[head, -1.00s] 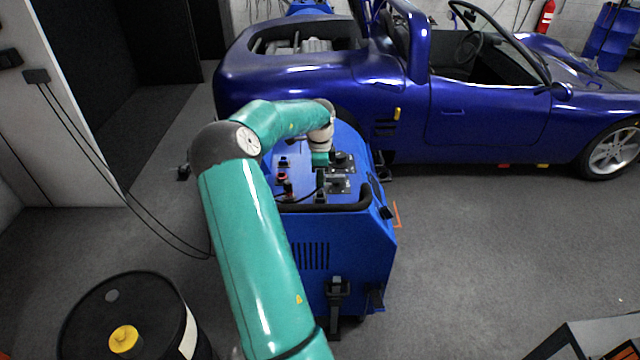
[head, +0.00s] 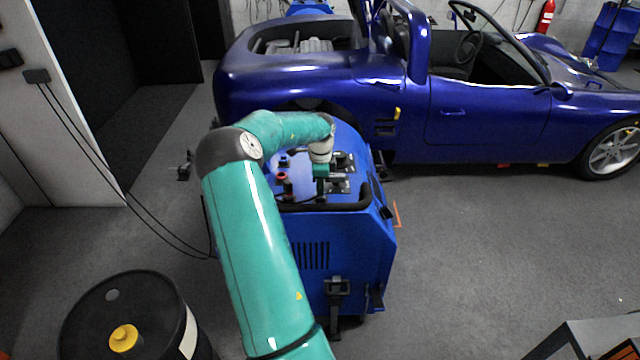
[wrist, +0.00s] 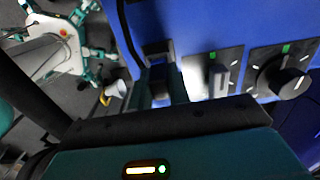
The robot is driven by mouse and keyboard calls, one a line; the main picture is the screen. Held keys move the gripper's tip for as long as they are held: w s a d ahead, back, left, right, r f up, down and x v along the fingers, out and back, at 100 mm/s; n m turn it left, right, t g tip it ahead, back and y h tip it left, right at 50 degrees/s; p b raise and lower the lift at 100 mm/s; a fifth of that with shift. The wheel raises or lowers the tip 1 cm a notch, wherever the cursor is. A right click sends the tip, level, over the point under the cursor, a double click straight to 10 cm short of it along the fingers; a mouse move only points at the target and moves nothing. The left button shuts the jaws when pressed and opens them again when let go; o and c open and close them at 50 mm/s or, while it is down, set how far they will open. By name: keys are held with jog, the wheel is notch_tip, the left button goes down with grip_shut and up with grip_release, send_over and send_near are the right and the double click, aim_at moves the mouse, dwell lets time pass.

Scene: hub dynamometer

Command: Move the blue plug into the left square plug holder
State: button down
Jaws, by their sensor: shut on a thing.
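In the wrist view my gripper (wrist: 160,88) is shut on a dark blue block, which I take for the blue plug (wrist: 158,73). A dark square holder (wrist: 157,48) on the blue panel lies right at the plug's far end. I cannot tell whether the plug is inside it or only against it. In the head view my gripper (head: 321,178) is low over the top panel of the blue machine (head: 312,225), near its front handle. The plug is hidden there by my gripper.
Right of the holder are a lever switch (wrist: 220,78) and a round knob (wrist: 290,82) on dark plates. A red fitting (head: 282,177) and a small blue fitting (head: 284,161) stand left of my gripper. A black handle bar (head: 335,205) edges the panel. A blue car (head: 440,100) stands behind.

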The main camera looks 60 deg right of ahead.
jog(key=c, duration=1.7)
grip_release()
jog(key=shift+f, duration=0.45)
jog(key=o, duration=0.4)
jog(key=shift+d+f, duration=0.1)
jog(key=shift+c, duration=0.2)
jog(key=shift+r, duration=0.25)
notch_tip(320, 180, up, 13)
jog(key=shift+r, duration=0.15)
